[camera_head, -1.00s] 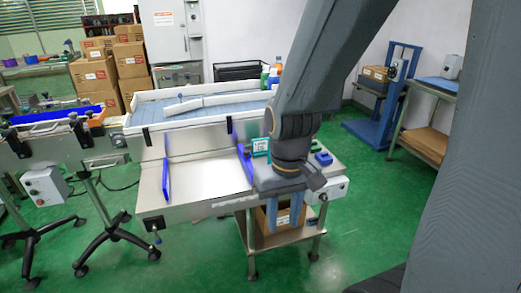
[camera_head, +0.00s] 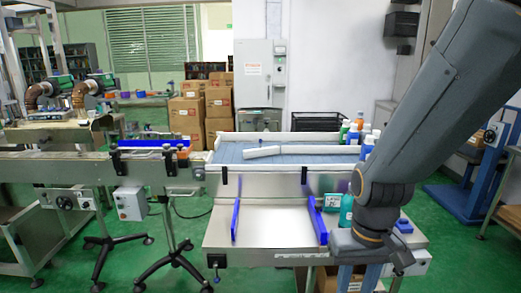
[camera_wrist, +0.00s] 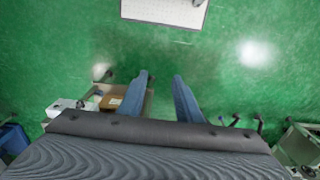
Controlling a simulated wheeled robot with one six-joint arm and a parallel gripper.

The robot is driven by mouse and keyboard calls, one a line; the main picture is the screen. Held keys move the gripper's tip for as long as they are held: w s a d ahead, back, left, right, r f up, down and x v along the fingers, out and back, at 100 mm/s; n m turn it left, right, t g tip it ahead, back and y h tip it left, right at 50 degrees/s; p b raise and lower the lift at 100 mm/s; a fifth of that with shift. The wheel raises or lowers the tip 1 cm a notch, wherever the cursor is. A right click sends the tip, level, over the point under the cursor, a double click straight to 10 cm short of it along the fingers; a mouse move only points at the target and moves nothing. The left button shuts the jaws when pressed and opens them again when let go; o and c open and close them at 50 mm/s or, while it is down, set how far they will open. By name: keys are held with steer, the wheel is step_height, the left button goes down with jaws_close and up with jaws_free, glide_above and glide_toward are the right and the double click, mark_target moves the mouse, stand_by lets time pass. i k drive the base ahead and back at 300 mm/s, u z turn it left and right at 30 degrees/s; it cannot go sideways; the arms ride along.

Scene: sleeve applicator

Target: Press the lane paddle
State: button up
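A steel lane bed (camera_head: 275,228) lies in front of me, with a blue upright plate (camera_head: 236,220) on its left and another blue plate (camera_head: 317,222) on its right. I cannot tell which part is the lane paddle. A small green-and-white sign (camera_head: 332,202) stands by the right plate, beside a teal bottle (camera_head: 346,211). My gripper (camera_head: 358,285) hangs in front of the bed's right end, fingers down. In the wrist view my gripper (camera_wrist: 160,77) is open and empty, its blue fingers apart over the green floor.
A blue belt surface (camera_head: 225,154) with a white bar (camera_head: 263,151) lies behind the bed, with several bottles (camera_head: 366,136) at its right. A blue block (camera_head: 404,226) sits right of my arm. A conveyor (camera_head: 60,170) runs left. A blue stand (camera_head: 476,180) is at right.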

mark_target(265, 151)
steer(key=u, duration=1.25)
steer(key=i, duration=1.05)
steer(key=z, duration=1.25)
